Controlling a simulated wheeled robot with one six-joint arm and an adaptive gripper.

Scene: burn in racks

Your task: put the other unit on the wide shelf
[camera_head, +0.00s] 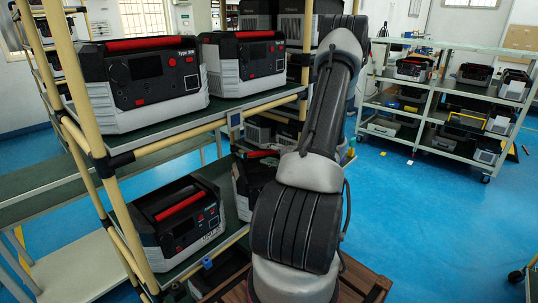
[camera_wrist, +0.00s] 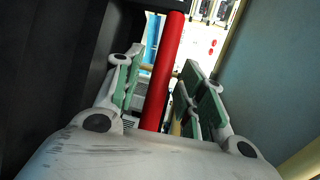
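A red handle bar (camera_wrist: 165,70) runs between the two green-padded fingers of my gripper (camera_wrist: 167,95) in the wrist view. The fingers are apart, with a gap visible on each side of the bar. I cannot tell which unit the bar belongs to. In the head view my arm hides the gripper. Two black-and-grey units with red handles, a left one (camera_head: 145,82) and a right one (camera_head: 243,62), stand on the upper shelf (camera_head: 190,113) of the near yellow-post rack. On its lower level are another unit (camera_head: 178,222) and one partly hidden by my arm (camera_head: 247,185).
A grey-green rack (camera_head: 432,98) with several units stands at the back right. Dark cases (camera_head: 285,22) stand behind the near rack. A yellow post (camera_head: 88,90) rises at the near rack's left. Blue floor (camera_head: 440,220) is clear at right.

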